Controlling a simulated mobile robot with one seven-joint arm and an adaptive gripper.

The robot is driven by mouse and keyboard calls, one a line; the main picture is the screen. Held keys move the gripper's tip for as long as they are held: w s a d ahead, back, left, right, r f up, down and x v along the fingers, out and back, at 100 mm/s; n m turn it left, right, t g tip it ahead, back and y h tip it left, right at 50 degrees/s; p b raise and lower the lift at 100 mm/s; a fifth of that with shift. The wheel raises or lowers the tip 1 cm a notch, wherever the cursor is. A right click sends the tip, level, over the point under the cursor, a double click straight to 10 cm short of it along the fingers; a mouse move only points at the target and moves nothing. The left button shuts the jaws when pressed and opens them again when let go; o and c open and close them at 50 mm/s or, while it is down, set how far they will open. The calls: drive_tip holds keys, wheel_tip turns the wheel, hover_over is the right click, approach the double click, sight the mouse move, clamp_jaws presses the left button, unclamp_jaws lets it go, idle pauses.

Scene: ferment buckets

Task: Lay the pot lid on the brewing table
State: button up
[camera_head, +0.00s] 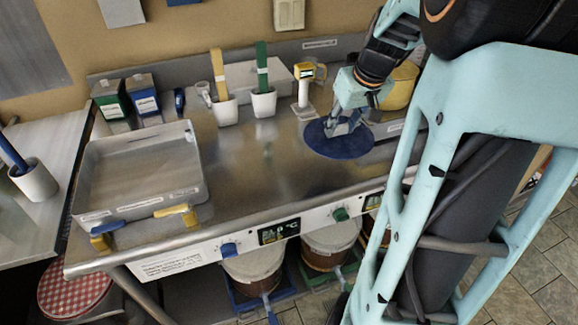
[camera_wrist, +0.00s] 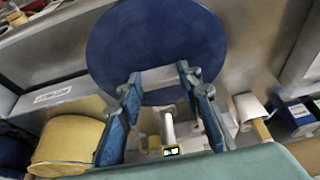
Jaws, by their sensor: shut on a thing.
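The pot lid (camera_head: 322,146) is a dark blue round disc, level at the right part of the steel brewing table (camera_head: 262,180). I cannot tell whether it touches the tabletop or hovers just above it. In the wrist view the lid (camera_wrist: 150,30) fills the upper middle. My gripper (camera_head: 343,130) is over the middle of the lid, pointing down. In the wrist view my gripper (camera_wrist: 160,77) has its two blue-padded fingers on either side of a grey bar at the lid, which looks like its handle. The fingertips partly hide the lid's centre.
A yellow round container (camera_head: 400,86) stands just behind the lid, right. A yellow-topped instrument (camera_head: 304,88) stands close to its left. White cups (camera_head: 264,103) with tall strips stand farther left. A large steel tray (camera_head: 140,170) fills the left end. The table's middle is clear.

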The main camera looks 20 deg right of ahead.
sight(310, 127)
drive_tip(key=shift+d, duration=0.4)
drive_tip(key=w+a+f, duration=0.1)
drive_tip(key=w+a, duration=0.1)
drive_tip(key=w+a+f, duration=0.1)
drive_tip(key=w+a, duration=0.1)
drive_tip(key=w+a+f, duration=0.1)
drive_tip(key=w+a, duration=0.1)
drive_tip(key=shift+a+f, duration=0.1)
drive_tip(key=shift+f, duration=0.3)
drive_tip(key=w+f, duration=0.1)
drive_tip(key=a+f, duration=0.1)
drive_tip(key=w+a+f, duration=0.1)
drive_tip(key=f, duration=0.1)
drive_tip(key=shift+w+a+f, duration=0.1)
drive_tip(key=shift+w+a, duration=0.1)
drive_tip(key=shift+w, duration=0.15)
drive_tip(key=shift+w+a+f, duration=0.35)
drive_tip(key=shift+f, duration=0.3)
drive_tip(key=shift+w+a+f, duration=0.1)
drive_tip(key=shift+f, duration=0.8)
drive_tip(key=shift+w+a+f, duration=0.1)
drive_tip(key=shift+f, duration=0.75)
drive_tip(key=shift+f, duration=0.1)
drive_tip(key=o, duration=1.2)
